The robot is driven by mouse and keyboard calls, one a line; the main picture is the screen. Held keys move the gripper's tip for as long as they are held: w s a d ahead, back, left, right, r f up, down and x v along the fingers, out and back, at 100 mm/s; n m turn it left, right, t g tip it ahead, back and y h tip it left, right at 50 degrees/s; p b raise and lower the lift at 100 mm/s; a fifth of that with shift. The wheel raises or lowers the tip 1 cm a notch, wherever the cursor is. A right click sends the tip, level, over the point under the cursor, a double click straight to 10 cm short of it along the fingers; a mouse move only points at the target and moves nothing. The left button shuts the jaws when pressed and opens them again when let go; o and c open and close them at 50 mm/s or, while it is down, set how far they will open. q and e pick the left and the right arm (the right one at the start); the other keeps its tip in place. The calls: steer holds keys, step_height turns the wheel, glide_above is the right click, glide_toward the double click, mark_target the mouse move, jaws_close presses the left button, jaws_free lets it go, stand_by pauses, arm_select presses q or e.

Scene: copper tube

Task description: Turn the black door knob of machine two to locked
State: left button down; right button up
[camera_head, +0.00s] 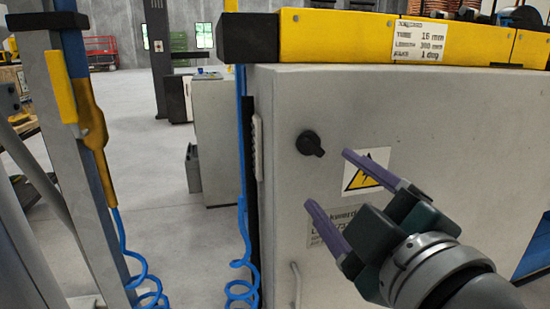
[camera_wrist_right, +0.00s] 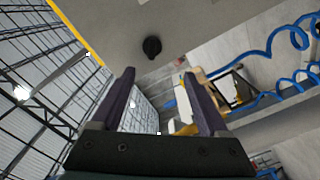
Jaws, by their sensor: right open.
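The black door knob (camera_head: 310,143) sits on the upper left of a grey cabinet door (camera_head: 430,120), left of a yellow warning sticker. It also shows in the right wrist view (camera_wrist_right: 152,47), beyond the fingertips. My right gripper (camera_head: 325,178) is open and empty, with its two purple fingers apart. It is in front of the door, below and right of the knob in the head view, and apart from it. In the right wrist view the fingers (camera_wrist_right: 158,75) point toward the door. My left gripper is not in view.
A yellow bar with a label (camera_head: 418,40) runs along the cabinet's top edge. A thin grey handle (camera_head: 296,285) is low on the door. Blue coiled hoses (camera_head: 240,270) hang at its left edge. A post with a yellow cover (camera_head: 92,125) stands left. Open floor (camera_head: 150,170) lies between.

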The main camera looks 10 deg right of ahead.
mark_target(315, 150)
steer(key=w+m, duration=0.3)
steer(key=m, duration=0.3)
steer(key=w+m+b, duration=0.1)
steer(key=w+m, duration=0.2)
steer(key=m, duration=0.3)
steer(key=w+d+m, duration=0.1)
steer(key=w+m, duration=0.3)
steer(key=m, duration=0.2)
steer(key=shift+r, duration=0.25)
steer(key=c, duration=0.4)
jaws_close()
